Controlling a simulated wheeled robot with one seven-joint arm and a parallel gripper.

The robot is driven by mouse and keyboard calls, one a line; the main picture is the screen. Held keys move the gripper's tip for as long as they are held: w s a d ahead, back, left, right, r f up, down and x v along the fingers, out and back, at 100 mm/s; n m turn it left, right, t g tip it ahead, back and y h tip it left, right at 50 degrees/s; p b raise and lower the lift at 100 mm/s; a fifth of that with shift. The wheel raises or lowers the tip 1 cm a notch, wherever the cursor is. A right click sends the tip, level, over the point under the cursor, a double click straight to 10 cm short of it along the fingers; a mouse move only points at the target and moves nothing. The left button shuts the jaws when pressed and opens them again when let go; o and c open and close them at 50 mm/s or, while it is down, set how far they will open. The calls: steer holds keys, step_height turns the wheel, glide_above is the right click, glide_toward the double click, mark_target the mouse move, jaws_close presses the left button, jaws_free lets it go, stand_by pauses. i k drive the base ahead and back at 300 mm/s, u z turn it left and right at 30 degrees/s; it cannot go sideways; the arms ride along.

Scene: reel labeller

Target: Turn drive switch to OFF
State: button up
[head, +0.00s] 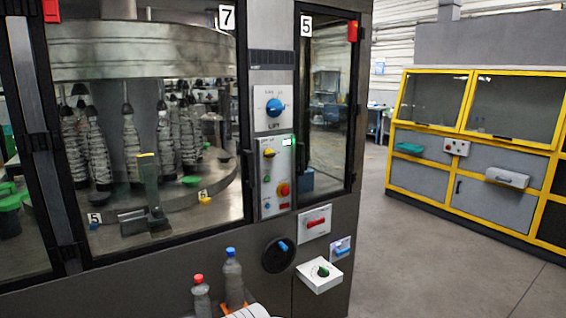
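Several controls sit on the dark machine front, and I cannot read which one is marked as the drive switch. A blue rotary knob (275,107) is on a white plate marked LIFT. Below it, a control panel (267,208) carries a yellow knob (269,153), small buttons and a red-and-yellow knob (283,188). Lower down are a red-handled switch (316,223), a black dial with a blue handle (280,253) and a white box with a green knob (324,271). Their position labels are too small to read.
Two bottles, red-capped (200,297) and blue-capped (234,278), stand at the bottom in front of the machine. Glass doors (140,140) enclose wrapped bottles on a carousel. A yellow-framed cabinet (480,150) stands at right, with open floor (420,260) between.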

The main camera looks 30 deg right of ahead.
mark_target(268, 154)
steer(key=z, duration=0.25)
steer(key=i, duration=1.25)
steer(key=u, duration=0.7)
